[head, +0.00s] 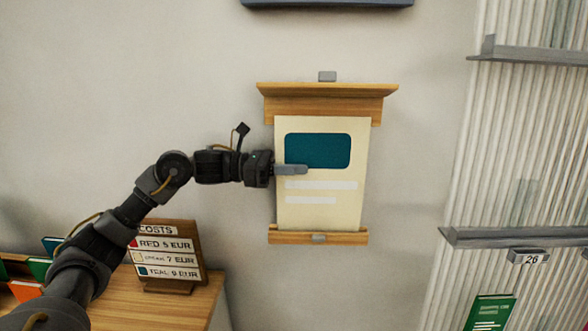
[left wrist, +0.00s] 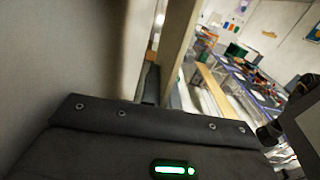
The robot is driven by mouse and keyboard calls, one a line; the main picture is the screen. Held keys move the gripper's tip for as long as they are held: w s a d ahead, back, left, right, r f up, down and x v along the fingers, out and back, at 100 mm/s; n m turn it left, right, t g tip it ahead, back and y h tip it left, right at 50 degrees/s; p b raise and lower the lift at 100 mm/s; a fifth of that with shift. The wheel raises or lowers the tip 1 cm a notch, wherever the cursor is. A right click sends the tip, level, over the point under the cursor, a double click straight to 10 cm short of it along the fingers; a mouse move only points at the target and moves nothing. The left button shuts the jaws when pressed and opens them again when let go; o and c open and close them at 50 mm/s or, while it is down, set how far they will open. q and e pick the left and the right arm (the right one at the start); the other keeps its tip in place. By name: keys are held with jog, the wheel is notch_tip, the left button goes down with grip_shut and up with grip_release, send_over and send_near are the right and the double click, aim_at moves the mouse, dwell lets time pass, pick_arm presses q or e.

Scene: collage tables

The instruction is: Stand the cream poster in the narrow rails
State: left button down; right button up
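The cream poster (head: 321,211), with a teal block and two pale bars, is upright in the head view. It hangs between a wooden upper rail (head: 325,91) and a wooden lower rail (head: 340,238). Its top overlaps the upper rail's back board; its bottom edge meets the lower rail. I cannot tell whether either edge is seated. My left gripper (head: 290,169) is shut on the poster's left edge, with one finger across its front. In the left wrist view the poster (left wrist: 180,45) shows nearly edge-on, between the fingers. My right gripper is out of view.
Grey rails (head: 540,55) and (head: 520,237) on a ribbed panel are at the right, with a tag "26" and a green card (head: 490,312). A costs sign (head: 168,256) stands on a wooden table (head: 185,308) at lower left.

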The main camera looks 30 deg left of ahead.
aim_at(278, 177)
pick_arm(q)
jog(key=c, duration=2.1)
grip_release()
jog(key=o, duration=0.5)
jog(key=shift+o, duration=0.2)
jog(key=shift+s+a+b, duration=0.2)
jog(key=shift+a+b, duration=0.2)
jog(key=shift+a, duration=0.05)
jog(key=shift+b+v, duration=0.75)
jog(key=shift+v, duration=0.65)
jog(key=shift+b+v, duration=1.05)
jog(key=shift+v, duration=1.1)
